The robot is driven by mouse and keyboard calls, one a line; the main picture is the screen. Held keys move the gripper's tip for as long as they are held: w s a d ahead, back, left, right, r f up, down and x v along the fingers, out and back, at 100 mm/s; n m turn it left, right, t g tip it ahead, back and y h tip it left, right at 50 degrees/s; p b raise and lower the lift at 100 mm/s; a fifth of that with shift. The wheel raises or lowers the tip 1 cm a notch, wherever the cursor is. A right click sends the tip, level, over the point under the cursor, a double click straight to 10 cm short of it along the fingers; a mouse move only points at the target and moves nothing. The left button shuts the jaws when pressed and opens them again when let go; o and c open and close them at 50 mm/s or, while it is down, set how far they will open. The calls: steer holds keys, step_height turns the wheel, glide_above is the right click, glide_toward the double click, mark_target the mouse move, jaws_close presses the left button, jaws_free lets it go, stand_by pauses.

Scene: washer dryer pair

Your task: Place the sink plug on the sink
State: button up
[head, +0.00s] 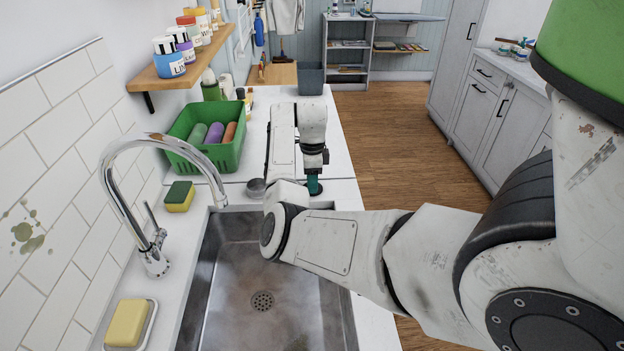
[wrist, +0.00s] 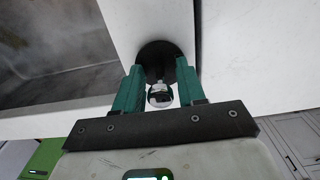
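The sink plug (wrist: 158,55) shows in the wrist view as a dark round disc with a shiny metal knob. It sits on the white counter strip beside the sink. My gripper (wrist: 161,75) has its teal fingers on either side of the plug, with gaps beside the knob; firm contact is not visible. In the head view my gripper (head: 314,184) points down at the strip behind the sink, near the counter's right edge, and mostly hides the plug. The steel sink (head: 225,300) is in front, its drain (head: 262,301) uncovered. The sink also shows in the wrist view (wrist: 60,60).
A chrome faucet (head: 155,255) stands left of the sink. A small round grey item (head: 256,188), a sponge (head: 179,196) and a green basket (head: 212,156) are behind it. A yellow soap bar (head: 128,322) lies at front left. My forearm crosses the sink's right side.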

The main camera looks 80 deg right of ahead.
steer(key=shift+o, duration=0.7)
steer(key=shift+r, duration=0.1)
step_height(320, 180, up, 11)
steer(key=shift+w+f+b, duration=0.1)
steer(key=shift+b, duration=0.2)
steer(key=shift+r, duration=0.7)
